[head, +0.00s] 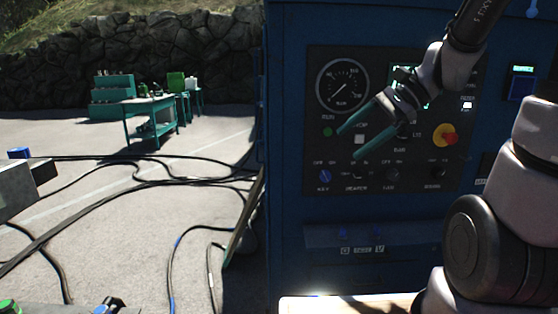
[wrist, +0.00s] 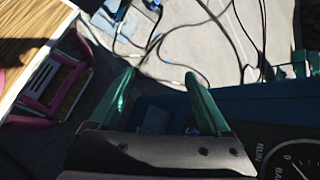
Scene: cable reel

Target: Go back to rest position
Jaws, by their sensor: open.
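My gripper (head: 348,142) is in front of the dark control panel (head: 310,150) of a blue cabinet in the head view. Its two green fingers are apart with nothing between them, and they point down and left. In the wrist view my gripper (wrist: 158,82) also shows spread fingers, with the blue cabinet and the paved ground behind them. My arm comes in from the upper right in the head view. The fingers overlap part of the panel near its middle, so I cannot tell whether they touch it.
The panel has a round gauge (head: 342,86), a red and yellow knob (head: 445,135) and a blue key switch (head: 325,176). Black cables (head: 140,172) lie across the paving at left. A green workbench (head: 150,112) stands far back before a stone wall (head: 130,60).

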